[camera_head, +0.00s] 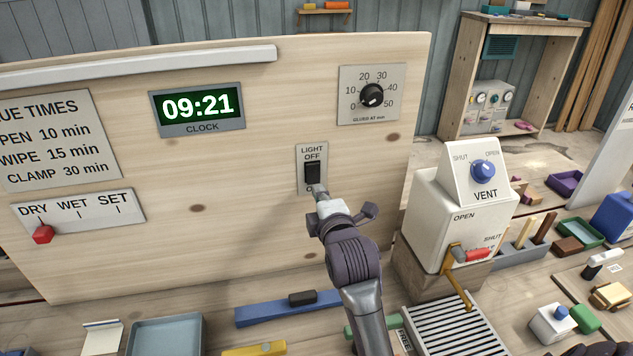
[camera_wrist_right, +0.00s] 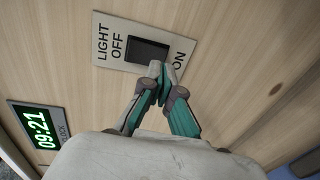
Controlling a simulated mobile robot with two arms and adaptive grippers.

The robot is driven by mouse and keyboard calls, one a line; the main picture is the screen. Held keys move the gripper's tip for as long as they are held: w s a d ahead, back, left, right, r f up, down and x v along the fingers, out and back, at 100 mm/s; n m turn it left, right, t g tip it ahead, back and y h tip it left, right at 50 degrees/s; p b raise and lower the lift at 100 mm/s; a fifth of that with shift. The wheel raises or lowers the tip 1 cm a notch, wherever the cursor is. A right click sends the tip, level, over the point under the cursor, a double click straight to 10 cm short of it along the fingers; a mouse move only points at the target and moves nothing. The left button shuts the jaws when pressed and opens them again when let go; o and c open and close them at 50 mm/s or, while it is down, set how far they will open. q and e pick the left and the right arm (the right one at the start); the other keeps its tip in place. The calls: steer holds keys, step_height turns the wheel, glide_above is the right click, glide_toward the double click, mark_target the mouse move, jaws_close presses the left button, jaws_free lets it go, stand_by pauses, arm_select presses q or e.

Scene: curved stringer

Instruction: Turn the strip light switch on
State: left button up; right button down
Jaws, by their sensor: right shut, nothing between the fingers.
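The light switch is a black rocker (camera_head: 312,172) on a metal plate on the upright wooden board, with LIGHT and OFF printed above it. In the right wrist view the rocker (camera_wrist_right: 148,51) shows between the words OFF and ON. My right gripper (camera_head: 317,190) is shut and empty, its tips at the lower, ON end of the rocker. In the right wrist view the closed fingertips (camera_wrist_right: 157,70) overlap the rocker's edge near ON; I cannot tell whether they touch it. The strip light (camera_head: 140,65) along the board's top looks white and unlit. My left gripper is not in view.
A clock (camera_head: 197,108) reads 09:21 and a dial (camera_head: 371,95) sits up and right on the board. A white vent box (camera_head: 460,215) stands right of my arm. A blue bar (camera_head: 285,308), a tray (camera_head: 166,335) and a metal grille (camera_head: 455,325) lie below.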

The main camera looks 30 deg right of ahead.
mark_target(314, 182)
steer(key=shift+p+x, duration=0.3)
steer(key=shift+x, duration=0.9)
steer(key=shift+w+d, duration=0.1)
steer(key=shift+w, duration=0.3)
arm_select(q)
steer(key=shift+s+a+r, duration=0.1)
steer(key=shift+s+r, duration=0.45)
arm_select(e)
steer(key=shift+f, duration=0.1)
steer(key=shift+w+f+b, duration=0.1)
steer(key=shift+f+b, duration=0.15)
steer(key=shift+b, duration=0.1)
steer(key=shift+w+r, duration=0.1)
steer(key=shift+r, duration=0.15)
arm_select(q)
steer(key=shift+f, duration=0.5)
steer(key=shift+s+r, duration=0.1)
